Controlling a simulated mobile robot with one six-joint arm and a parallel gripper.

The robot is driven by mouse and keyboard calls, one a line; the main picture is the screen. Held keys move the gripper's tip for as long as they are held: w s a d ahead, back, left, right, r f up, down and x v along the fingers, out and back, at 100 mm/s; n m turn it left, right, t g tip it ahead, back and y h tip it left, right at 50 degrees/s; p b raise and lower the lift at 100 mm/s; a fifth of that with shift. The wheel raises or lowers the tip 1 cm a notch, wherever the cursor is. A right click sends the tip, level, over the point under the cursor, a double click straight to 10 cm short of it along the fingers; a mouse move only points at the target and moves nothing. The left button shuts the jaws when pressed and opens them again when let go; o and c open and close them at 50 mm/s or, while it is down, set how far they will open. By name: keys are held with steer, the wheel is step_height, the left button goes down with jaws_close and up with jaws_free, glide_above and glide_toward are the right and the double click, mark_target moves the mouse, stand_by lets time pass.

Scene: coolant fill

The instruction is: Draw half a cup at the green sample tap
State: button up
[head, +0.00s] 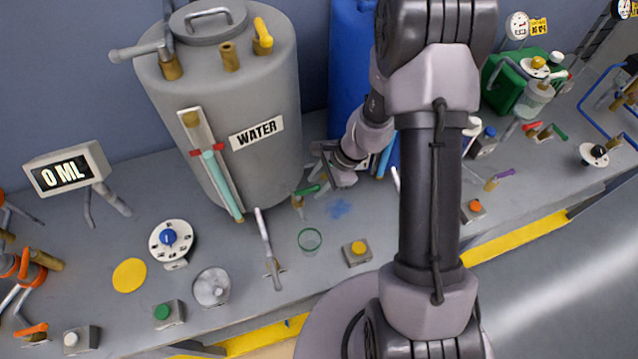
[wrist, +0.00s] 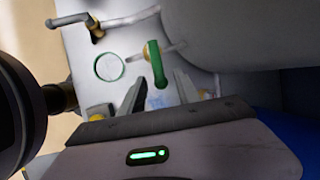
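The green sample tap (head: 306,190) sits low at the front of the grey WATER tank (head: 270,80). Its green handle (wrist: 156,66) shows upright in the wrist view, between my fingers in the picture. A clear cup with a green rim (head: 310,240) stands on the bench in front of the tap; it also shows in the wrist view (wrist: 109,68). I see no liquid in it. My gripper (head: 321,163) is open and empty, just above and behind the tap in the head view. Its spread fingers also show in the wrist view (wrist: 158,78). I cannot tell whether they touch the handle.
A readout (head: 66,173) at the left says 0 ML. A lever (head: 268,245) stands left of the cup, and a yellow button box (head: 356,252) right of it. A blue patch (head: 338,208) marks the bench. A blue tank (head: 350,60) stands behind my arm.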

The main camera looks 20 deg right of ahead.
jaws_close()
steer(key=shift+f+b, duration=0.25)
steer(key=shift+b, duration=0.6)
steer(key=shift+s+f+m+b, duration=0.1)
steer(key=shift+s+m+b, duration=0.15)
steer(key=shift+m+b, duration=0.5)
steer(key=shift+s+a+r+m+t+h+b, duration=0.1)
steer(key=shift+s+r+m+t+h+b, duration=0.2)
steer(key=shift+s+r+m+t+b, duration=0.25)
steer(key=shift+w+f, duration=0.15)
jaws_free()
